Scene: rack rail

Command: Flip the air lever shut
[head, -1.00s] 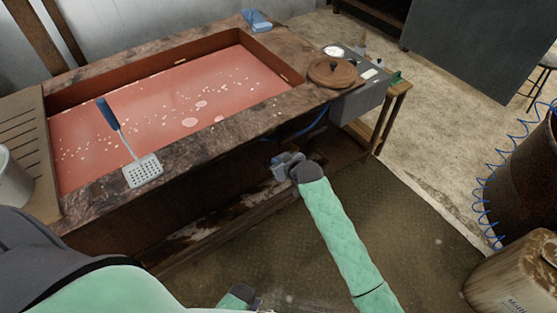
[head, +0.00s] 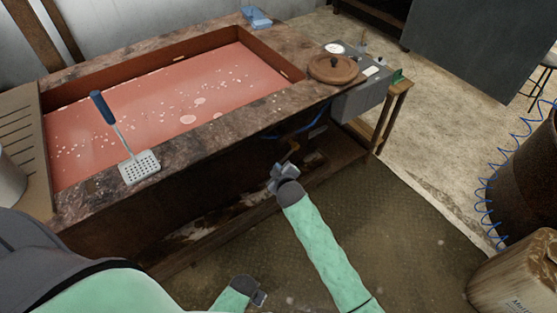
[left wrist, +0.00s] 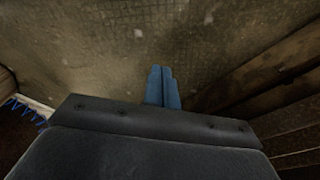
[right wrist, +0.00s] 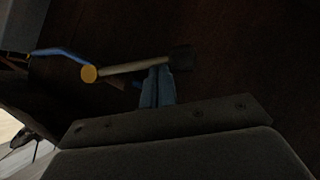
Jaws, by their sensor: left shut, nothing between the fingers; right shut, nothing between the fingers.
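The air lever shows in the right wrist view as a pale bar (right wrist: 135,66) with a round yellow pivot at its left end and a dark knob at its right end. In the head view a small orange-brown part of it (head: 292,148) shows under the table's front edge. My right gripper (head: 283,172) is shut and empty, just in front of and below the lever. In the right wrist view its blue fingertips (right wrist: 158,72) overlap the bar near the knob; I cannot tell whether they touch. My left gripper (head: 261,298) is shut and empty, low over the floor mat.
A slotted spatula (head: 140,167) lies on the table rim (head: 190,146). A wooden lower rail (head: 225,215) runs along the front. The floor mat (head: 410,210) is clear at right.

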